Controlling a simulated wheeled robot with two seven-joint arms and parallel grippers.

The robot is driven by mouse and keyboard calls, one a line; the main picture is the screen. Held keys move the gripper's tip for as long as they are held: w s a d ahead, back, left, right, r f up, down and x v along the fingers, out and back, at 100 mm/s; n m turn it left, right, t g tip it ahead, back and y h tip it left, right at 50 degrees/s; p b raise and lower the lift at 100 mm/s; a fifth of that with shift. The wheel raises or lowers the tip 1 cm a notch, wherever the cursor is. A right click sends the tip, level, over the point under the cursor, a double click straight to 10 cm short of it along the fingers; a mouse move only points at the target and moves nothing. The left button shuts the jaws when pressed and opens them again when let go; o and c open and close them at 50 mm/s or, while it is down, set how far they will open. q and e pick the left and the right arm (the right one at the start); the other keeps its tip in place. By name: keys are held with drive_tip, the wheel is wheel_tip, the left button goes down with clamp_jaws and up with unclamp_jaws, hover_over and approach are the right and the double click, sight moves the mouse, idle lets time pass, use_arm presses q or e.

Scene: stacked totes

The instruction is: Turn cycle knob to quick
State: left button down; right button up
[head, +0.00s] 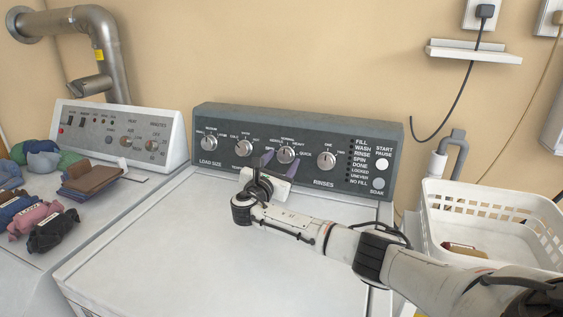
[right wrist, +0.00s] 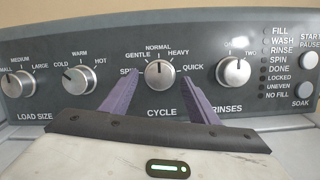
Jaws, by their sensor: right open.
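The cycle knob (right wrist: 159,75) is silver and round on the dark washer panel, with its mark pointing up near "NORMAL". The "QUICK" label is to its right in the right wrist view. In the head view the cycle knob (head: 286,155) sits just above and behind my right gripper. My right gripper (head: 280,161) is open, its two purple fingers (right wrist: 158,92) spread on either side of the knob, just below it. I cannot tell whether they touch the knob. My left gripper is not in view.
Load size (right wrist: 19,82), temperature (right wrist: 78,80) and rinses (right wrist: 233,71) knobs flank the cycle knob. Start/pause (right wrist: 309,60) and soak (right wrist: 304,90) buttons are at the right. A white basket (head: 490,205) stands right; folded clothes (head: 90,178) lie left. The washer lid (head: 170,235) is clear.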

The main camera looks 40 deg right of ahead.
drive_tip(key=shift+d, duration=0.1)
drive_tip(key=shift+w, duration=0.1)
drive_tip(key=c, duration=1)
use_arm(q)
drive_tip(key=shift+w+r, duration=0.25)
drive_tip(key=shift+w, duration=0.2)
use_arm(e)
drive_tip(key=shift+c, duration=0.2)
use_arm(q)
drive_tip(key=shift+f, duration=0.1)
